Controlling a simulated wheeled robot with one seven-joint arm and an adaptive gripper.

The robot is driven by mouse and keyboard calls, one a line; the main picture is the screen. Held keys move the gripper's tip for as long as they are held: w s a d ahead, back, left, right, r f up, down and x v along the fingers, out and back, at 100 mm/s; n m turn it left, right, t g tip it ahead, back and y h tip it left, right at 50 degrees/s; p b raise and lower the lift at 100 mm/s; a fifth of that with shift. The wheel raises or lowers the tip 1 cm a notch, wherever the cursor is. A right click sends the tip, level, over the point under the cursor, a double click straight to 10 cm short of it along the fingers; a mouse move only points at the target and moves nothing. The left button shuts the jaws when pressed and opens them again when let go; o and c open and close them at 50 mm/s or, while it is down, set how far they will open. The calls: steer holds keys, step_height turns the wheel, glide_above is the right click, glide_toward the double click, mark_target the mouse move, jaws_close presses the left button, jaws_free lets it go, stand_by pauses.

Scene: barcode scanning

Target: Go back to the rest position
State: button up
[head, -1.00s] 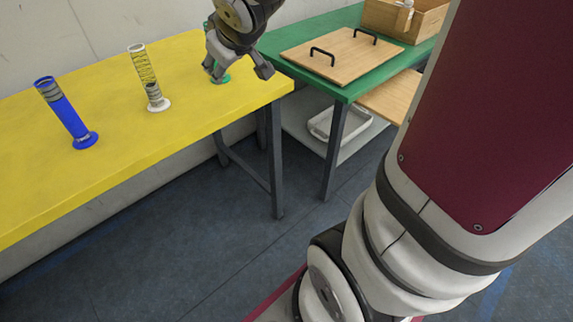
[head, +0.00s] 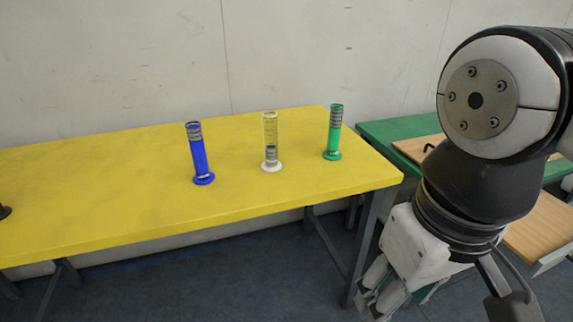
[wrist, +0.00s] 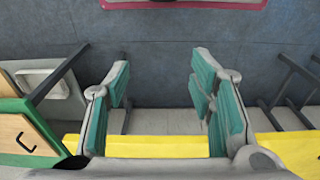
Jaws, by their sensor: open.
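My gripper (wrist: 163,100) is open and empty in the wrist view, its two teal-padded fingers apart over the dark floor. In the head view, my arm is at the right, in front of the green table, and its lower end is partly cut off by the bottom edge. My gripper is clear of the cylinders. A blue cylinder (head: 198,156), a clear one with a white base (head: 270,143) and a green one (head: 334,134) stand upright and apart on the yellow table (head: 110,203).
The green table (head: 395,131), partly hidden by my arm, carries a wooden board (head: 415,149). A lower wooden surface (head: 540,230) shows at the right. A dark object (head: 4,211) is at the yellow table's left edge. The floor (head: 230,290) in front is clear.

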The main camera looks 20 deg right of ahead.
stand_by(0.3)
step_height(320, 180, up, 18)
steer(key=t+p, duration=0.3)
steer(key=p, duration=1.4)
steer(key=shift+r, duration=0.25)
